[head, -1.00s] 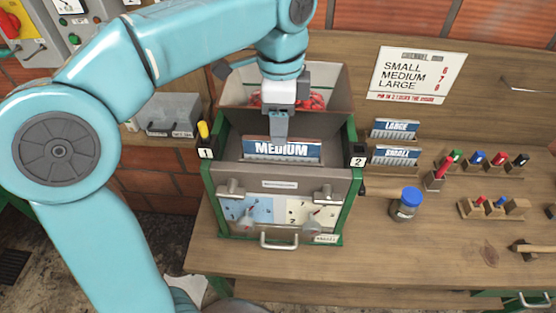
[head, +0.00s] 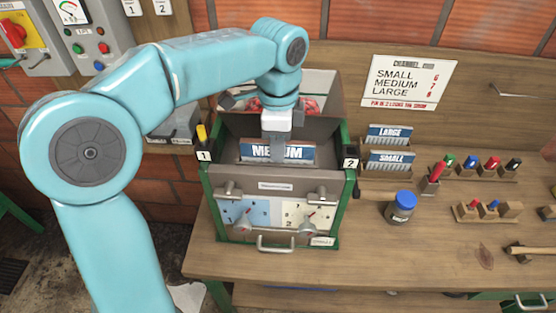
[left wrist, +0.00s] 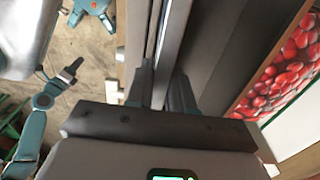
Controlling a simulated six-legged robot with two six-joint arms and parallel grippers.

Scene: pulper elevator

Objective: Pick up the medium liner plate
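The medium liner plate (head: 255,153) stands upright in the grey box with green side frames (head: 352,190), its white MEDIUM lettering facing me. My left gripper (head: 278,155) points straight down at the middle of the plate. A finger covers the centre of the lettering. In the left wrist view, the two fingers (left wrist: 163,85) straddle a narrow upright edge. I cannot tell whether they press on it. What seems to be my right gripper (left wrist: 70,68) shows small and far below there, its finger state unclear.
The large (head: 390,135) and small (head: 390,162) liner plates stand in a rack to the right. A blue-lidded jar (head: 401,208) and coloured pegs are on the bench (head: 430,255). A bin of red fruit (head: 310,105) stands behind the box. The box walls stand close around the plate.

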